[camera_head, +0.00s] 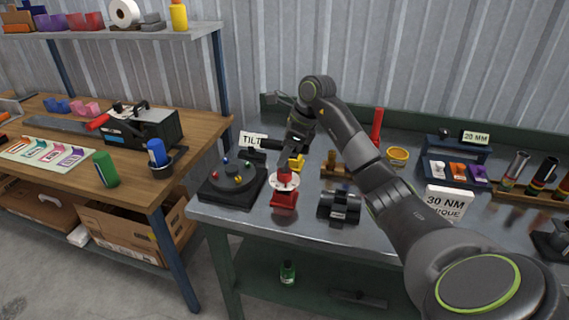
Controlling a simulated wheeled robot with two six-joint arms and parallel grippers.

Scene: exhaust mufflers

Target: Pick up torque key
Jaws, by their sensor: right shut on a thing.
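My right gripper (287,164) reaches down over the front left of the metal bench. It is shut on a small red piece (285,176), right above a white disc on a red stand (284,200). The fingers cover much of the piece, and I cannot tell whether it is clear of the disc. I cannot tell for sure which thing is the torque key. A white sign (445,203) reading "30 NM" with a partly hidden second line stands at the right. My left gripper is not in view.
A black turntable with coloured knobs (233,182) stands left of the red stand, a black block (339,207) right of it. A wooden bench (130,190) is at left.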

